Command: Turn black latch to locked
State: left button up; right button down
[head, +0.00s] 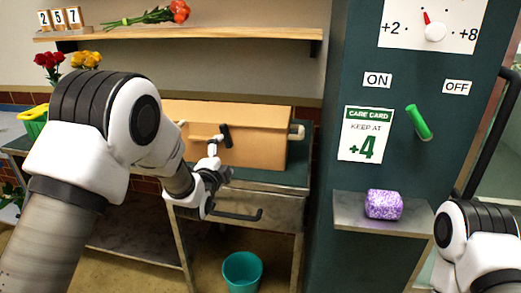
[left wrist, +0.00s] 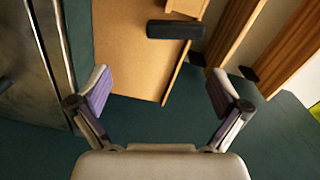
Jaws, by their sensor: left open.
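A black latch (head: 226,135) sits on the front of a tan wooden box (head: 262,140) on the workbench. Its bar stands close to upright, slightly tilted, in the head view. A black bar that looks like the latch shows at the top of the left wrist view (left wrist: 175,29), beyond the fingertips. My left gripper (head: 220,163) is just below and in front of the latch, apart from it. Its purple-padded fingers are spread with nothing between them in the left wrist view (left wrist: 158,88). I see no locked mark. My right gripper is out of view.
A bench drawer with a dark handle (head: 238,215) lies below the box. A teal bucket (head: 242,271) stands on the floor. At right, a green panel carries a green lever (head: 418,122) and a dial (head: 435,31). A purple block (head: 383,204) rests on a small shelf.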

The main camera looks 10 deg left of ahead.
aim_at(227, 135)
pick_arm(q)
jog(key=w+a+r, duration=0.1)
jog(key=w+a, duration=0.1)
jog(key=w, duration=0.6)
jog(key=shift+n+y, duration=0.3)
jog(key=shift+d+r, duration=0.1)
jog(key=shift+r, duration=0.05)
jog(key=c, duration=1)
